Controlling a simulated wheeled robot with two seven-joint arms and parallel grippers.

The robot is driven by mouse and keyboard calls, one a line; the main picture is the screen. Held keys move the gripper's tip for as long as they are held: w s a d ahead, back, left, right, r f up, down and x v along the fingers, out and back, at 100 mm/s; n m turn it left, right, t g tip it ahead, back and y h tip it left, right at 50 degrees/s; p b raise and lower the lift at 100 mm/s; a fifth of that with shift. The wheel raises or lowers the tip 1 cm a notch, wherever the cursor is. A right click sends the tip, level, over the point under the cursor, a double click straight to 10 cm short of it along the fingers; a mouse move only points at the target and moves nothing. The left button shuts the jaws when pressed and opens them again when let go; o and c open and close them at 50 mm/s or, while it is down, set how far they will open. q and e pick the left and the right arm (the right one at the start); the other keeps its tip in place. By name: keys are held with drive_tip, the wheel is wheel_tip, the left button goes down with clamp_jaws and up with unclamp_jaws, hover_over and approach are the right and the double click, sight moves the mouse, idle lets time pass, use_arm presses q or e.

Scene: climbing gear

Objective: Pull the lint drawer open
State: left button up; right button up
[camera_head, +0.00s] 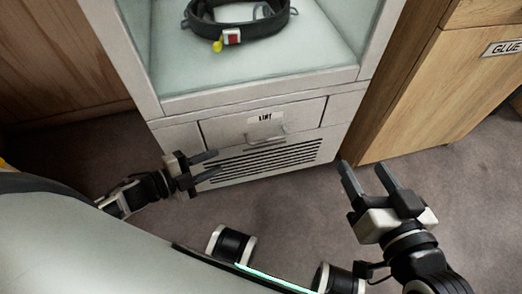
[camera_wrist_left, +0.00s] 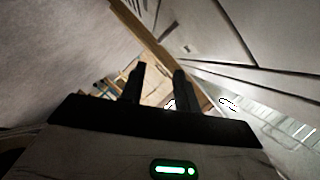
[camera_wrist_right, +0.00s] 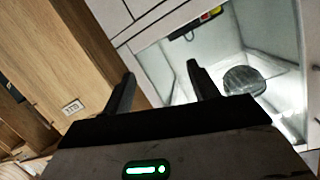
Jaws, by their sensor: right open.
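The lint drawer (camera_head: 225,130) is a pale grey front with a "LINT" label (camera_head: 264,118), low on the cabinet above a vent grille. It looks shut, its front in line with the cabinet. Its bar handle (camera_head: 266,136) is at its middle. My left gripper (camera_head: 216,165) is open and empty, left of the handle and in front of the grille's left end in the head view. In the left wrist view its two fingers (camera_wrist_left: 158,72) stand apart. My right gripper (camera_head: 364,168) is open and empty, right of the cabinet, apart from the drawer; its fingers also show in the right wrist view (camera_wrist_right: 161,72).
Above the drawer is an open-looking chamber (camera_head: 320,50) holding a black belt (camera_head: 250,24) with a red buckle. A wooden cabinet (camera_head: 400,90) with a "GLUE" label (camera_head: 503,47) stands close on the right. The carpet (camera_head: 300,220) in front is clear.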

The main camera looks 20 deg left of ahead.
sight(249, 126)
use_arm(q)
drive_tip(key=b+x, duration=0.4)
drive_tip(key=x, duration=1.1)
drive_tip(key=shift+w+d+r, duration=0.1)
drive_tip(key=shift+w+d, duration=0.15)
use_arm(e)
drive_tip(key=shift+w+a+r+m+t+y, duration=0.1)
drive_tip(key=shift+a+r+m+t+y, duration=0.5)
drive_tip(key=shift+r+m+y, duration=0.25)
use_arm(q)
clamp_jaws()
